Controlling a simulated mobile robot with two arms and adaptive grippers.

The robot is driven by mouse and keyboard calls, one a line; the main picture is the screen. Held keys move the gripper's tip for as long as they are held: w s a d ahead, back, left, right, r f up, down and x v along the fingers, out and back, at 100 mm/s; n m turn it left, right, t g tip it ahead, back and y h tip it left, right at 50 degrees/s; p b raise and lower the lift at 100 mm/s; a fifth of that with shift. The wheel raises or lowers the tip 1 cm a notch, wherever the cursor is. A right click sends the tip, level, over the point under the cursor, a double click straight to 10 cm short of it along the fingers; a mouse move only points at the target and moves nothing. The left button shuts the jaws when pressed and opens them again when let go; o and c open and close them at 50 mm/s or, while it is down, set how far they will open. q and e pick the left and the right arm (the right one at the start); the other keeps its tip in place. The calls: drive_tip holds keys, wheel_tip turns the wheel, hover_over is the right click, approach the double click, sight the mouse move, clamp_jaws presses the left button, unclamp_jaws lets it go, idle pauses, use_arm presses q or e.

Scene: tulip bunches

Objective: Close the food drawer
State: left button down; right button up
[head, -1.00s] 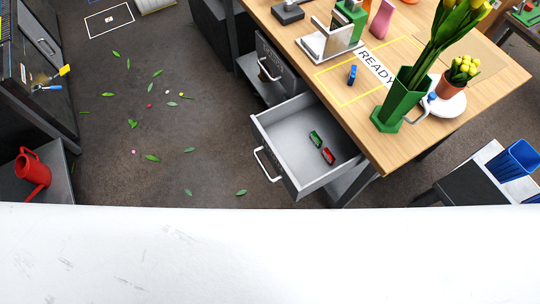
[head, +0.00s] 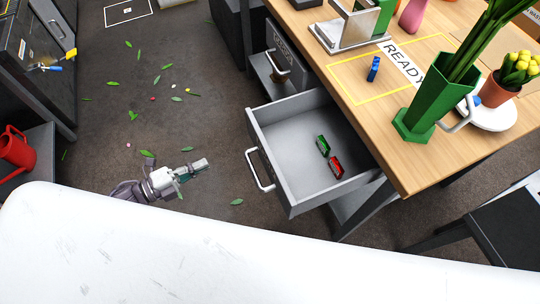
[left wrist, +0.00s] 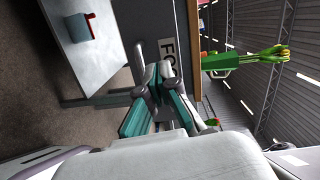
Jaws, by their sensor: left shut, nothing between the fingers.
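The drawer (head: 292,187) under the wooden desk stands pulled out in the head view, with a white bar handle (head: 259,170) on its front. A small green item (head: 322,145) and a small red item (head: 336,167) lie inside. In the left wrist view, a label starting "FO" (left wrist: 167,50) shows beyond the fingers, partly hidden. My left gripper (head: 205,163) is shut and empty, to the left of the handle and apart from it in the head view. Its fingers also show in the left wrist view (left wrist: 158,72). My right gripper is not in view.
The desk (head: 400,160) carries a green vase (head: 425,105), a potted yellow plant (head: 497,90) and a blue item (head: 373,68). A closed cabinet drawer (head: 285,50) is behind the open one. Leaves litter the open floor (head: 190,110). A red watering can (head: 15,148) is at left.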

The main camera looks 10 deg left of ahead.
use_arm(q)
drive_tip(key=d+r+m+g+h, duration=0.2)
drive_tip(key=m, duration=0.1)
approach(262, 146)
drive_tip(key=shift+t, duration=0.3)
drive_tip(key=x, duration=0.6)
drive_tip(key=shift+w+d+f, duration=0.15)
drive_tip(key=shift+d+f, duration=0.05)
drive_tip(key=shift+f, duration=0.15)
drive_tip(key=shift+w+d, duration=0.25)
drive_tip(key=shift+d, duration=0.15)
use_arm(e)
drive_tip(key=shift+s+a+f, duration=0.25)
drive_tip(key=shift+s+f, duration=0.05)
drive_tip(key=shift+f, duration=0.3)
